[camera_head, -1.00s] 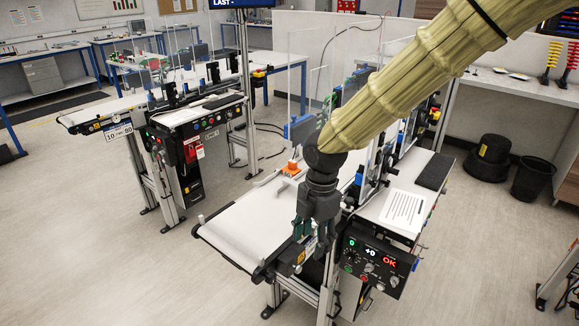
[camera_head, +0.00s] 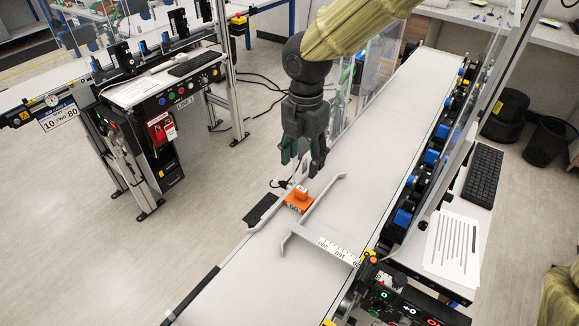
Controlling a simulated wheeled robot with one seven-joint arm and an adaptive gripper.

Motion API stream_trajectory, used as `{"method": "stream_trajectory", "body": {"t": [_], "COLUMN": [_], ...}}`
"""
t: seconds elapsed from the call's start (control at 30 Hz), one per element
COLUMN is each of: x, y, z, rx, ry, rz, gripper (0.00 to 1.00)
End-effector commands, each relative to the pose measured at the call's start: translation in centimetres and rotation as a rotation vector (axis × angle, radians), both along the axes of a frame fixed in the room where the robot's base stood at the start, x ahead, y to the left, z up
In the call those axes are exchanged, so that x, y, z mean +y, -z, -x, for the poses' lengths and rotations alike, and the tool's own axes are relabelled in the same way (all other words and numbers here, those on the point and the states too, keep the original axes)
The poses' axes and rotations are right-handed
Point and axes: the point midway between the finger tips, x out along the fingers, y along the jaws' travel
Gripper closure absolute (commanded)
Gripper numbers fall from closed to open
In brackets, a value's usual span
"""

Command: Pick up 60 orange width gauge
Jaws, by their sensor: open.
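The orange width gauge (camera_head: 299,199) is a small block with a raised knob and a dark number on its face; the number looks like 60 or 50 and is hard to read. It sits on the white conveyor belt (camera_head: 345,150), between the light grey guide rails. My gripper (camera_head: 304,168) hangs above and just behind it, pointing down, with dark fingers that have greenish pads. The jaws are open and empty, apart from the gauge in this view. The exact height of the fingertips above the belt is unclear.
A grey guide rail (camera_head: 313,213) with a white ruler strip (camera_head: 337,248) lies beside the gauge. Blue-knobbed side fittings (camera_head: 403,216) and a clear panel line the belt's right. A control panel (camera_head: 400,303) stands at the front right. Another conveyor (camera_head: 150,85) is at left.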

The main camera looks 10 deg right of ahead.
Motion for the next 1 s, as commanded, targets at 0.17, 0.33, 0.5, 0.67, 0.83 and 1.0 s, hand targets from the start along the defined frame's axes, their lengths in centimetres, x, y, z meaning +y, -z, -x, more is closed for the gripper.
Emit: {"method": "stream_trajectory", "body": {"t": [0.17,0.33,0.5,0.67,0.83,1.0], "x": [0.1,0.3,0.4,0.3,0.5,0.7], "y": [0.6,3.9,5.6,5.7,7.1,9.5], "z": [0.4,-1.4,-1.5,-0.7,-0.5,-0.8], "rx": [-0.001,0.015,0.015,0.007,0.008,0.014], "ry": [-0.005,-0.008,-0.008,-0.006,-0.006,-0.005], "rz": [0.001,0.002,0.002,0.001,0.003,0.003], "gripper": [0.48,0.48,0.48,0.48,0.48,0.48]}}
